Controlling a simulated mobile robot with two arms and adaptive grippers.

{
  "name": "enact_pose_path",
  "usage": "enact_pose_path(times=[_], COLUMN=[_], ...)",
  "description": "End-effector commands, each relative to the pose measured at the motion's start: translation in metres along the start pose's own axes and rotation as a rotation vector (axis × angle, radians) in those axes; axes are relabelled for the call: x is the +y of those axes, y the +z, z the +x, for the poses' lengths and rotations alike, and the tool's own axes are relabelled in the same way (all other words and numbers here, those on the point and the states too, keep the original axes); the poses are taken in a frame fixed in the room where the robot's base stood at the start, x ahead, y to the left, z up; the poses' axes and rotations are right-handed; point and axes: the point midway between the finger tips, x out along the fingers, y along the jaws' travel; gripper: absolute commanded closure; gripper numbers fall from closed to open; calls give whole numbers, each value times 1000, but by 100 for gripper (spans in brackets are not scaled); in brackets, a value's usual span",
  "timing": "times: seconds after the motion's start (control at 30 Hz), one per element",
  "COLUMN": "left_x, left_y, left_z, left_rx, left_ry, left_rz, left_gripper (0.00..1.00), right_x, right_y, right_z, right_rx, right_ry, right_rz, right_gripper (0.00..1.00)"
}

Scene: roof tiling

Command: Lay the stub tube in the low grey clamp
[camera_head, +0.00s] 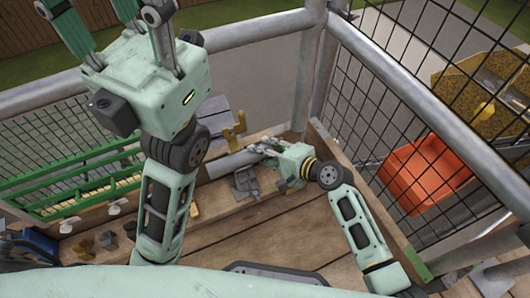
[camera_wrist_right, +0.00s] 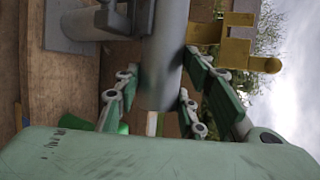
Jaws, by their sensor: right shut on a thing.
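The stub tube (camera_head: 229,164), a plain grey cylinder, is held by my right gripper (camera_head: 262,149) near its right end. In the right wrist view the tube (camera_wrist_right: 168,45) runs between the green fingers, which are shut on it. The low grey clamp (camera_head: 245,184) stands on the wooden ledge just in front of the tube. Its grey base (camera_wrist_right: 68,25) shows beside the tube in the wrist view. I cannot tell whether tube and clamp touch. My left gripper (camera_head: 118,35) is raised at the top left with its fingers spread and tips cut off; nothing shows between them.
A yellow clamp (camera_head: 236,132) stands behind the tube, also in the wrist view (camera_wrist_right: 235,45). Small hooks and blocks (camera_head: 107,240) lie along the ledge at left. Metal rails (camera_head: 240,42) and mesh enclose the wooden deck (camera_head: 265,232). An orange bin (camera_head: 425,174) is outside.

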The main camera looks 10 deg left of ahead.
Motion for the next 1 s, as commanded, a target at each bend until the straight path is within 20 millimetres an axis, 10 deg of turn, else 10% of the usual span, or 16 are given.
enact_pose_path(times=[0.27,0.67,1.0], left_x=[0,0,0], left_y=[0,2,1], left_z=[-1,-4,-3], left_rx=[-2,-12,-8], left_ry=[-1,2,1], left_rz=[0,1,1], left_gripper=[60,60,60], right_x=[-1,1,1], right_y=[0,0,-1], right_z=[0,-5,-68], right_rx=[0,1,3], right_ry=[-2,1,1], right_rz=[0,0,-2], right_gripper=[41,41,41])
